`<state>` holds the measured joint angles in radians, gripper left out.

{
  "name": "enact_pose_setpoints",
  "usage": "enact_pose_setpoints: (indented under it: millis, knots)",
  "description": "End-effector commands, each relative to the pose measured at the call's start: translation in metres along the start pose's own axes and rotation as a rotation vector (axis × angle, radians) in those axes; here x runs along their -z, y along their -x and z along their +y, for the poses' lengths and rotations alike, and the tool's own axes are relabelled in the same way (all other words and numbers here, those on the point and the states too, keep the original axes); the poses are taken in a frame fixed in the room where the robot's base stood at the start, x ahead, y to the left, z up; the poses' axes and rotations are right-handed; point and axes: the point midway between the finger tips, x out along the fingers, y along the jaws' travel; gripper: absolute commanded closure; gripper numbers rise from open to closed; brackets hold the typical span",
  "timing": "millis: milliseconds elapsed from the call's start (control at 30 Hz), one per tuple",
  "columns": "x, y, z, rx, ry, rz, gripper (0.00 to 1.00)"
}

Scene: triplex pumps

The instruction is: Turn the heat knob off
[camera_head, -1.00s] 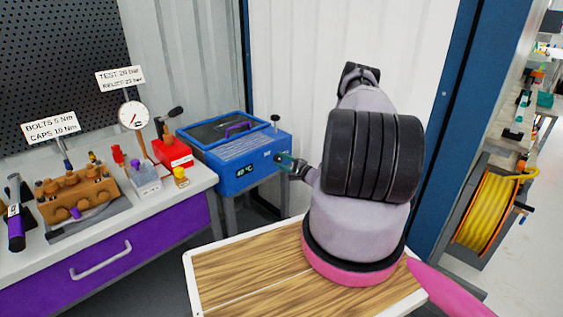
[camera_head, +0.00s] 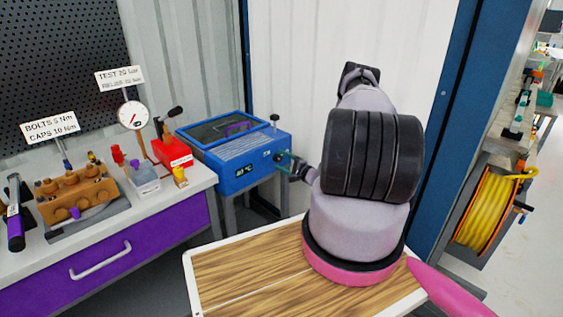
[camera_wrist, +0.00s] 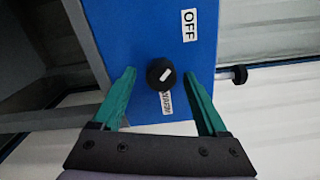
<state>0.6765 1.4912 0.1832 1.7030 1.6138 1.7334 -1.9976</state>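The heat knob (camera_wrist: 161,73) is round and black with a slanted white mark, on the blue side of the heated tank (camera_head: 238,178). In the wrist view, an OFF label (camera_wrist: 189,25) lies above and right of it, and a WARM label (camera_wrist: 166,103) just below it. The mark points at neither label squarely. My gripper (camera_wrist: 160,75) is open, its green fingertips on both sides of the knob with gaps showing. In the head view my gripper (camera_head: 286,159) is at the tank's right side; the knob is mostly hidden there.
A black rod with a round end (camera_wrist: 238,74) sticks out beside the tank. A workbench (camera_head: 160,210) with a gauge (camera_head: 133,116), a red box (camera_head: 172,150) and a pump block (camera_head: 75,190) stands left. A wooden-topped surface (camera_head: 245,265) lies in front.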

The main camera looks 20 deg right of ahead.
Motion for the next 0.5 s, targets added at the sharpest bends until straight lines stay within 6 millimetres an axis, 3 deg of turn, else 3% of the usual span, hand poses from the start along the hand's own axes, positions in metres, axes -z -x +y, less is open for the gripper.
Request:
enact_pose_setpoints:
  millis: [233,500]
  knots:
    - [0.001,0.009,0.000,0.000,-0.002,0.001,0.24]
    - [0.001,0.061,0.000,0.000,-0.002,0.004,0.24]
